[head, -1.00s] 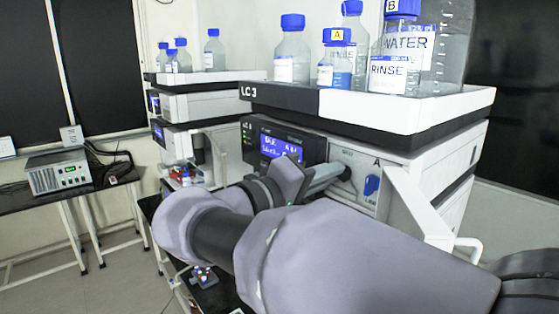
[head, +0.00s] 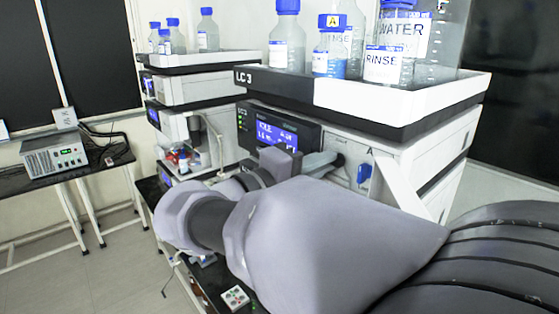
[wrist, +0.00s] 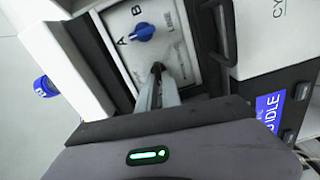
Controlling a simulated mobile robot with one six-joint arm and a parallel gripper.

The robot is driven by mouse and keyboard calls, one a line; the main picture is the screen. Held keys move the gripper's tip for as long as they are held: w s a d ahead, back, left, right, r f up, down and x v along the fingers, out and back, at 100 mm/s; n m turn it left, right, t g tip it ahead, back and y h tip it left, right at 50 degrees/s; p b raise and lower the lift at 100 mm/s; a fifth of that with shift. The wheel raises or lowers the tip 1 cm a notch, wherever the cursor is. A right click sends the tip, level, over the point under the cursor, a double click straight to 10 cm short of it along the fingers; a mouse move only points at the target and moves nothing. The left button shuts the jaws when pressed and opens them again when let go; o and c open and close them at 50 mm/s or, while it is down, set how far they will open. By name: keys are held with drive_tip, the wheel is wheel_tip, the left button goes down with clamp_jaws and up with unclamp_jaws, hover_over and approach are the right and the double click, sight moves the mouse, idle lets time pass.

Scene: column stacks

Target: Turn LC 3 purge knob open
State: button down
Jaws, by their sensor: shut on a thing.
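The LC 3 unit (head: 420,150) stands on the right in the head view, with its blue display (head: 275,133) lit. Its pale front panel (wrist: 175,45) fills the upper middle of the wrist view. My gripper (wrist: 157,72) has its fingers close together, shut on a small dark knob on this panel, which I take for the purge knob. The fingers mostly hide the knob, so its angle cannot be told. In the head view my gripper (head: 333,160) reaches the panel beside the display. A separate blue selector knob (wrist: 144,32) sits by the letters A and B.
Bottles with blue caps, one a tall bottle (head: 287,38), stand in the tray (head: 400,96) on top. A white angled bracket (head: 398,190) stands right of the panel. A dark handle (wrist: 222,40) is beside the fingers. Another stack (head: 195,90) stands behind left.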

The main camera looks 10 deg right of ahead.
drive_tip(key=c, duration=1.5)
unclamp_jaws()
drive_tip(key=shift+c, duration=0.2)
drive_tip(key=p+v, duration=0.2)
drive_tip(key=v, duration=1.5)
drive_tip(key=shift+a, duration=0.25)
